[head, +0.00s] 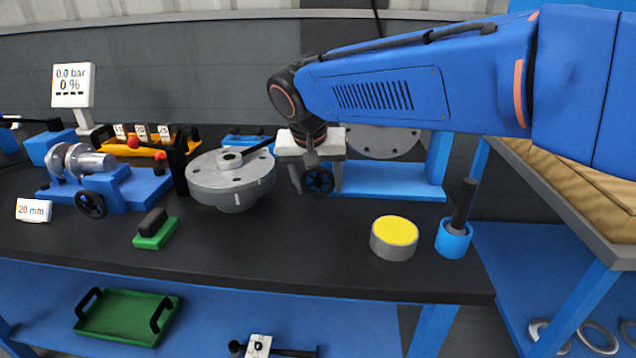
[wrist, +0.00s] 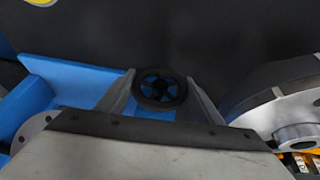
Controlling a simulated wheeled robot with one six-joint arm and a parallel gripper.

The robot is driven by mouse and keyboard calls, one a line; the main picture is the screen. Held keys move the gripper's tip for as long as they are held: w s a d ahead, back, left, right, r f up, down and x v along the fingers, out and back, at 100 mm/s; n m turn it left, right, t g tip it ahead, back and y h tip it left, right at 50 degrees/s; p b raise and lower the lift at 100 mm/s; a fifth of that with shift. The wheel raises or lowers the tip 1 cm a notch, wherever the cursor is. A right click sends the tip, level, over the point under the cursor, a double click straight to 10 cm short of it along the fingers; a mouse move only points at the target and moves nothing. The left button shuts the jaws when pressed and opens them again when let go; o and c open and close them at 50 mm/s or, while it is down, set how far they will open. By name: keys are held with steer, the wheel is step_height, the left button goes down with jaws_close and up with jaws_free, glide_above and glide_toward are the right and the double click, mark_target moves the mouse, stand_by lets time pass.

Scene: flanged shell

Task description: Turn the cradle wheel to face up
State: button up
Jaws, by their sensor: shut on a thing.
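In the wrist view the wheel (wrist: 160,88) sits between my two fingertips (wrist: 163,95). A grey flanged disc (head: 383,142) with bolt holes stands in the cradle, partly hidden behind my arm. Which way the shell's opening faces is hard to tell.
Left of my gripper is a grey flanged lid (head: 231,178) with a handle. In front are a yellow-topped round block (head: 394,238), a blue cup (head: 453,239) with a dark tool, and a green-based brush (head: 155,230). The front middle of the black bench is clear.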

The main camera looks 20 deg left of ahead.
steer(key=n+t+h, duration=0.1)
steer(key=h, duration=0.3)
steer(key=shift+n+t+h, duration=0.3)
steer(key=shift+t+h, duration=0.1)
steer(key=shift+h, duration=0.8)
steer(key=o, duration=1)
steer(key=shift+o, duration=0.2)
steer(key=shift+d, duration=0.1)
